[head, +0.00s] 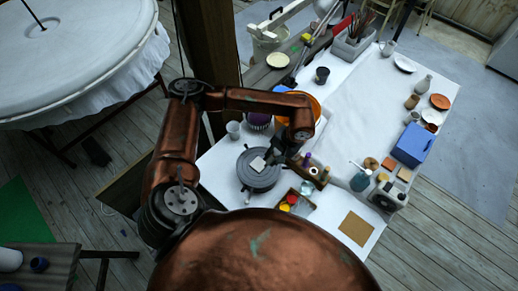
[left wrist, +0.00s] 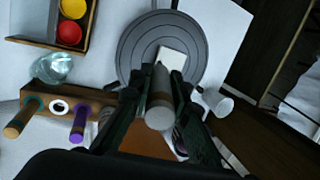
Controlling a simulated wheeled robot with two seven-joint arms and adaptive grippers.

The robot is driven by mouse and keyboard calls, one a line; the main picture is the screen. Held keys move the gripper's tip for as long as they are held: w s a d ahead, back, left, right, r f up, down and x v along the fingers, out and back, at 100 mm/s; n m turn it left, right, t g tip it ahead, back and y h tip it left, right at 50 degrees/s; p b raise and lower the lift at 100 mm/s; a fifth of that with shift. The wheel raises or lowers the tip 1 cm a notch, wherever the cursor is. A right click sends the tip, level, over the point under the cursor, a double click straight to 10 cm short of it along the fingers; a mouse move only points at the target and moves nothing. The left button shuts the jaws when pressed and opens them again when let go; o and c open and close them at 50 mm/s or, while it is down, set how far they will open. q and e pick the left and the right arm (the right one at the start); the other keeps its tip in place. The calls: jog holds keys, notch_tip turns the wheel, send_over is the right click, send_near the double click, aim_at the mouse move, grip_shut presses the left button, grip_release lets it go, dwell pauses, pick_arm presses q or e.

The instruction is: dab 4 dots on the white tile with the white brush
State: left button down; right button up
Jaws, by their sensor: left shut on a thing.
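The white tile (head: 258,164) lies on the round grey turntable (head: 256,184) on the white table. In the left wrist view the tile (left wrist: 173,58) shows just beyond the brush tip, partly hidden by the brush. No marks can be made out on it. My left gripper (head: 277,152) is shut on the white brush (left wrist: 160,95), which I see nearly end-on with its pale handle toward the camera. The gripper is close to the tile's right side in the head view. I cannot tell whether the brush tip touches the tile. My right gripper is not in view.
A brush rack (left wrist: 93,103) holds a brown and a purple handle beside a white-ringed hole. A paint tray (left wrist: 48,43) with yellow and red pots and a glass jar (left wrist: 53,69) stand near the turntable. A white cup (left wrist: 218,102) stands on its other side.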

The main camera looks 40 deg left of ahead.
pick_arm(q)
jog(key=y+p, duration=0.2)
send_over(262, 167)
jog(key=f, duration=0.1)
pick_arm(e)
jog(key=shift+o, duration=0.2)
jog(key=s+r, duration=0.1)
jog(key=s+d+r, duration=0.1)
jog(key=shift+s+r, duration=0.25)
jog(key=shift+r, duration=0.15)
pick_arm(q)
jog(key=shift+s+f+b, duration=0.2)
jog(key=shift+f+b, duration=0.35)
jog(key=shift+f, duration=0.85)
jog(key=shift+b, duration=0.3)
jog(key=shift+f, duration=0.1)
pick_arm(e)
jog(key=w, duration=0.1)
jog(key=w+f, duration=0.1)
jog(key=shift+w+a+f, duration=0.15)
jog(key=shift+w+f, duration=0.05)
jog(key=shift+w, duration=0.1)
pick_arm(q)
jog(key=shift+f+b, duration=0.4)
jog(key=shift+b, duration=0.1)
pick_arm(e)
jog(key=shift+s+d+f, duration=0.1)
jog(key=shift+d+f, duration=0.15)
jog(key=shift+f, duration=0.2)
